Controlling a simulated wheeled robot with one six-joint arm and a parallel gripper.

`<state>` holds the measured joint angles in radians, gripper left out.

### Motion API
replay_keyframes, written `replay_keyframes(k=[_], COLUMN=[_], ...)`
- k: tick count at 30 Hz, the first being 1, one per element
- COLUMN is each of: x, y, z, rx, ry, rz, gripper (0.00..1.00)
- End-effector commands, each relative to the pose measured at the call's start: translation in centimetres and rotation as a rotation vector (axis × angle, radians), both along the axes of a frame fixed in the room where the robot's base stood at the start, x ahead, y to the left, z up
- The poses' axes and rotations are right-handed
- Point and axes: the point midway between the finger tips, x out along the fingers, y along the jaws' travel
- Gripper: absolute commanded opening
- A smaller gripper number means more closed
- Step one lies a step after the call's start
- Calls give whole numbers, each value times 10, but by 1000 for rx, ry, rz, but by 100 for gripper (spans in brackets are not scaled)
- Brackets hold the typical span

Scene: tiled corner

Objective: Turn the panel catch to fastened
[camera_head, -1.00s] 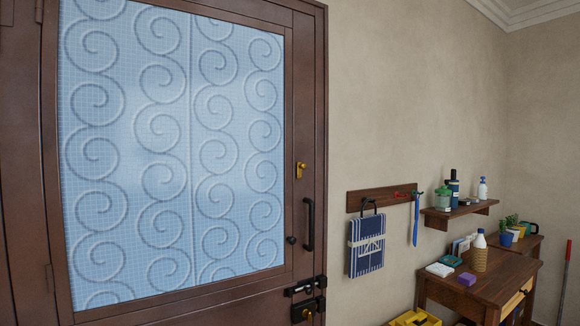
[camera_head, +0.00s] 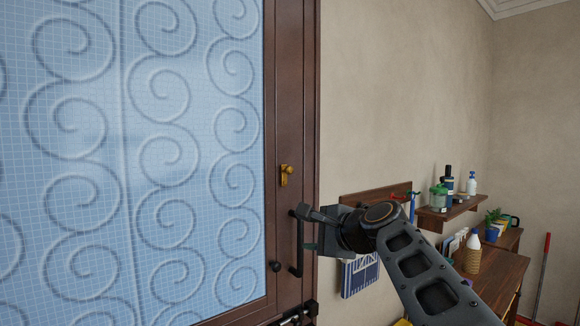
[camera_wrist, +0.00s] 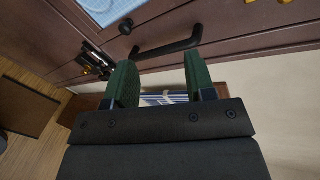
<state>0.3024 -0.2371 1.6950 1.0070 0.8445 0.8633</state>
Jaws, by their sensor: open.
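A brass-yellow catch (camera_head: 286,175) sits on the brown door frame, right of the blue patterned panel (camera_head: 150,150). Its small lever appears to hang downward; I cannot tell its exact setting. A bit of brass also shows at the top right of the wrist view (camera_wrist: 265,1). My gripper (camera_head: 308,230) is open and empty, below and to the right of the catch, close in front of the black door handle. In the wrist view its two green fingers (camera_wrist: 160,72) stand apart, with the black handle (camera_wrist: 170,47) beyond their tips.
A round black knob (camera_head: 275,266) and a black bolt (camera_head: 298,314) sit lower on the door. A wall rack (camera_head: 375,196) with a hanging blue cloth (camera_head: 358,277) is behind my arm. A shelf (camera_head: 450,213) and wooden desk (camera_head: 495,275) stand right.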

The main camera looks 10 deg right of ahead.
Motion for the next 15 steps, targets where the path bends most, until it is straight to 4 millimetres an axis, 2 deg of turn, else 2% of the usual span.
replay_keyframes(k=[1, 3, 6, 10, 15], x=[8, 14, 18, 23, 43], y=[-9, -18, -27, -33, -26], z=[28, 59, 91, 113, 120], rx=[101, 237, 376, 474, 501], ry=[-31, -67, -106, -131, -135], rz=[-35, -67, -89, -97, -98], gripper=[50, 50, 50, 50, 50])
